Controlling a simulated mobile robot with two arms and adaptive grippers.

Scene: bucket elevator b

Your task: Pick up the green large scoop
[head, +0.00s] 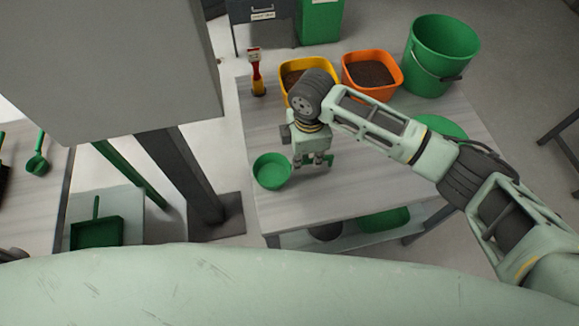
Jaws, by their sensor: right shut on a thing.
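The green large scoop (272,172) is on the pale table, its round bowl left of my right gripper (318,162). The right gripper points down and is shut on the scoop's green handle, short pieces of which show at the fingers. The gripper hides part of the handle and the join to the bowl. I cannot tell whether the bowl touches the table. My left gripper is not in view.
A yellow bin (294,67) and an orange bin (385,88) with dark contents stand behind, beside a green bucket (441,50). A red-and-yellow tool (256,75) stands at the back left. A smaller green scoop (38,163) lies far left. The table's front is clear.

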